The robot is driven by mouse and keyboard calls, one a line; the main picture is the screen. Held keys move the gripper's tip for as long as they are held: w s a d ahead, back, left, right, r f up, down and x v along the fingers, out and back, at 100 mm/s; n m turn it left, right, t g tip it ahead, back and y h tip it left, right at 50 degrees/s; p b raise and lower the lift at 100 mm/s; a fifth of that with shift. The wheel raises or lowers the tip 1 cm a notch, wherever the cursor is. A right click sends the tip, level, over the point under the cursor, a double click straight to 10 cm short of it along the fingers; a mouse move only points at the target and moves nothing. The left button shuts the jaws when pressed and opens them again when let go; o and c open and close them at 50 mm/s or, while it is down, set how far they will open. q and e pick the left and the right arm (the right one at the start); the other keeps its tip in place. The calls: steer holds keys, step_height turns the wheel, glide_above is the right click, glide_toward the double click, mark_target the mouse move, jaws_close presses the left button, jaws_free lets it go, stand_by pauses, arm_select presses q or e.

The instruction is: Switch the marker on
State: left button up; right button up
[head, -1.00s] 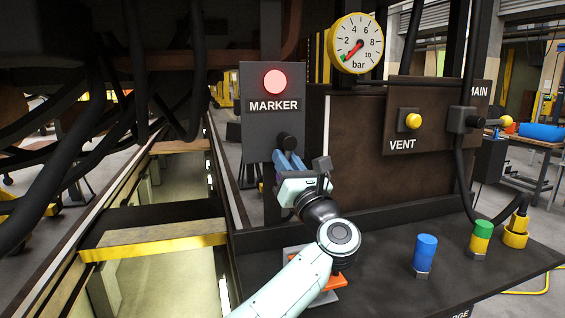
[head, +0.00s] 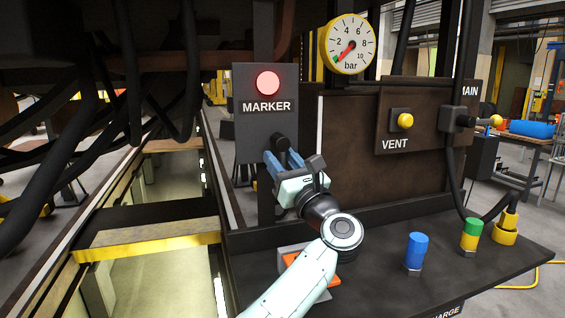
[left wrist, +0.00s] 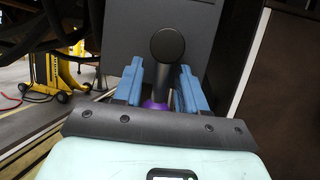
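The grey MARKER panel (head: 250,135) stands upright near the middle of the head view. It carries a round red lamp (head: 268,83) above the label and a black round-ended knob (head: 279,143) below. The lamp looks bright red. My left gripper (head: 284,164) is at the knob with its blue fingers spread. In the left wrist view the black knob (left wrist: 167,45) points at the camera, between and slightly above the fingertips of the left gripper (left wrist: 161,75). Gaps show on both sides, so it is not clamped. My right gripper is not in view.
A pressure gauge (head: 347,44) reads near zero. A VENT panel with a yellow button (head: 405,121) and the MAIN handle (head: 457,120) are to the right. A blue knob (head: 415,250) and a green-yellow knob (head: 470,235) stand on the dark ledge. A pit lies left.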

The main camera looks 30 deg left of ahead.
arm_select(q)
steer(key=shift+f, duration=0.1)
steer(key=shift+d+f, duration=0.1)
steer(key=shift+d, duration=0.1)
steer(key=b+v, duration=0.5)
steer(key=v, duration=0.8)
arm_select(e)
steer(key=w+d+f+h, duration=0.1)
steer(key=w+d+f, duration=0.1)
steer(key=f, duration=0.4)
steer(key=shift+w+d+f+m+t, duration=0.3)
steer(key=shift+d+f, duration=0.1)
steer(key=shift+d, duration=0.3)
